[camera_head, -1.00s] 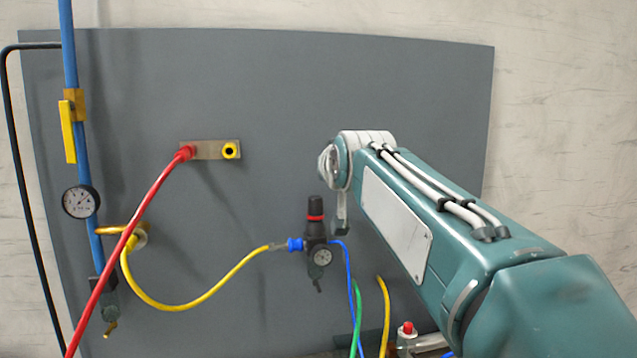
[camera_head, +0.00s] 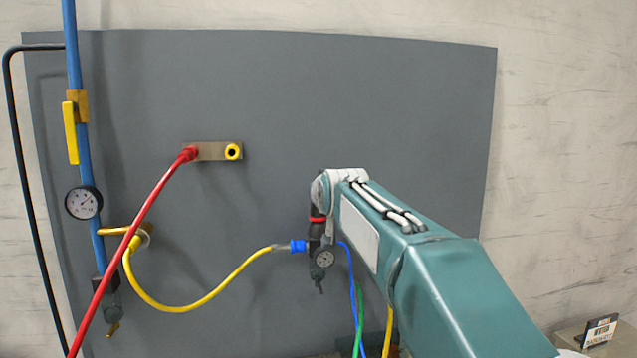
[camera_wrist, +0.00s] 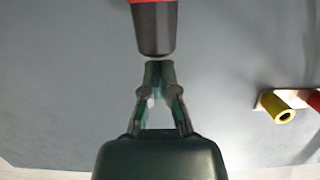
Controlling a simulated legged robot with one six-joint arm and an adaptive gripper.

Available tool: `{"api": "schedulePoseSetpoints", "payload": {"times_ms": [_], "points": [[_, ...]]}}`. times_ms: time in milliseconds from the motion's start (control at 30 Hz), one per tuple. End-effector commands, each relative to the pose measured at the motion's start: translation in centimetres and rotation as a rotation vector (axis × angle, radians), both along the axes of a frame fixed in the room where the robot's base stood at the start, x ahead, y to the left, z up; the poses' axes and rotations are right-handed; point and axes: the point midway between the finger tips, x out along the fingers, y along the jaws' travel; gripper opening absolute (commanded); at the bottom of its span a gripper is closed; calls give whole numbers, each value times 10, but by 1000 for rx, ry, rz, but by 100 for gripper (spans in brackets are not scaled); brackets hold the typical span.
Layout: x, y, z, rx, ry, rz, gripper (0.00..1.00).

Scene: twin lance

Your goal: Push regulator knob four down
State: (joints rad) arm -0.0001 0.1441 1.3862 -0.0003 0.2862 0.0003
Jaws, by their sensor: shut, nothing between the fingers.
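The regulator knob (camera_head: 316,210) is black with a red ring below it, on top of the regulator on the grey panel. In the head view my arm's end partly covers its top. In the wrist view the knob (camera_wrist: 154,30) hangs in from the top edge, its red ring at the frame border. My gripper (camera_wrist: 159,68) is shut and empty. Its fingertips are right at the knob's free end, in line with it or slightly right; I cannot tell whether they touch. In the head view my gripper cannot be made out behind the arm's end.
A small gauge (camera_head: 324,258) sits on the regulator body. A yellow hose (camera_head: 205,300) joins it at a blue fitting (camera_head: 297,246). Blue and green hoses run below. A plate with a yellow port (camera_head: 233,152) and red hose (camera_head: 140,235) is to the left. The upper panel is clear.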

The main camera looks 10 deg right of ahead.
Motion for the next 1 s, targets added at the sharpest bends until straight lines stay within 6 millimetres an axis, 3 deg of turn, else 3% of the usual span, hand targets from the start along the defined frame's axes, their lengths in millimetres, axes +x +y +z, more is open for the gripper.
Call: {"api": "schedulePoseSetpoints", "payload": {"times_ms": [367, 667, 1000], "points": [[0, 0, -3, 0, -1, 0, 0], [0, 0, -28, 0, 5, 0, 0], [-1, 0, -33, 0, 16, 0, 0]]}}
